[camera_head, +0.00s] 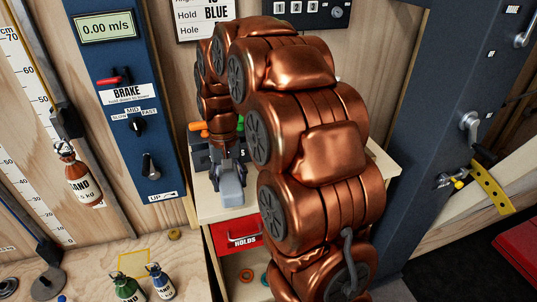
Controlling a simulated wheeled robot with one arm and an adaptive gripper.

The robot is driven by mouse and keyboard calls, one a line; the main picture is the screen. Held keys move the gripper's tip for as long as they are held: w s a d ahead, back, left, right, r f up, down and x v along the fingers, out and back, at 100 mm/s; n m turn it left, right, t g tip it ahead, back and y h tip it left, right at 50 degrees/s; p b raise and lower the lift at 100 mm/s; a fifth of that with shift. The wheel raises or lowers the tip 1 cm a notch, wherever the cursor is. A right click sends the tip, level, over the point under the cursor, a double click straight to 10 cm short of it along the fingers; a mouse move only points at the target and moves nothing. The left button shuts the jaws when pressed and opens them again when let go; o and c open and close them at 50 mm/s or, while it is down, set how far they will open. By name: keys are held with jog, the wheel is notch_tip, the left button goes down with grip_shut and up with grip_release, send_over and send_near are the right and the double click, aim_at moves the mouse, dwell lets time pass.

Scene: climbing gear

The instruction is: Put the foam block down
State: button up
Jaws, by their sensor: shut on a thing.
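My copper-coloured arm fills the middle of the view and bends down to my gripper (220,160), which is dark and partly hidden by the arm. My gripper is shut on a grey block (230,188), which I take to be the foam block. The block shows just below the fingers, over the left part of a pale wooden bench top (207,208). I cannot tell whether it touches the bench top.
A red "HOLDS" bin (237,236) sits under the bench top. An orange piece (198,127) and a green piece lie behind my gripper. A blue brake panel (125,100) stands at left.

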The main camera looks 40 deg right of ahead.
jog(key=w+d+p, duration=0.1)
jog(key=d, duration=0.3)
jog(key=w+d+p, duration=0.1)
jog(key=d, duration=0.3)
jog(key=w+d+f+p, duration=0.1)
jog(key=d, duration=0.4)
jog(key=shift+w+d+f+p, duration=0.1)
jog(key=shift+f+p, duration=0.6)
jog(key=shift+f, duration=1.2)
jog(key=shift+f, duration=0.1)
jog(key=o, duration=1.2)
jog(key=shift+c, duration=0.2)
notch_tip(320, 180, up, 12)
jog(key=w+b, duration=0.1)
jog(key=b, duration=0.2)
jog(key=shift+w+d, duration=0.15)
jog(key=shift+d, duration=0.15)
